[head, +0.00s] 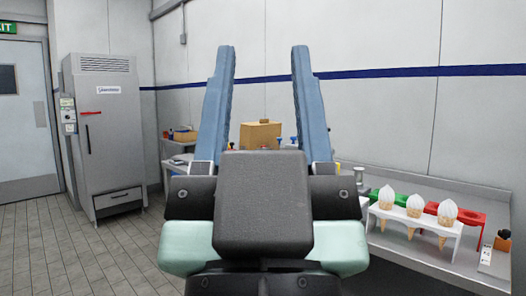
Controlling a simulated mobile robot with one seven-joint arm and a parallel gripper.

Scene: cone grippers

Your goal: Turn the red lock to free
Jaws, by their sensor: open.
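A small red bar (91,113), which looks like the red lock, lies about level on the door of a tall grey cabinet (108,150) at the left. A dark upright handle (88,139) hangs just below its left end. The bar is too small to read any marks on it. My gripper (263,50) is in the middle of the view, its two blue fingers wide apart and pointing up in the picture. It is open with nothing held between the fingers. The red bar is well to the left of it and farther off, not touched.
A control box (68,112) is on the cabinet's left side. Tiled floor (70,245) in front of the cabinet is clear. A counter (400,262) at the right bears a white rack with three cones (414,206). A cardboard box (262,134) stands behind my gripper.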

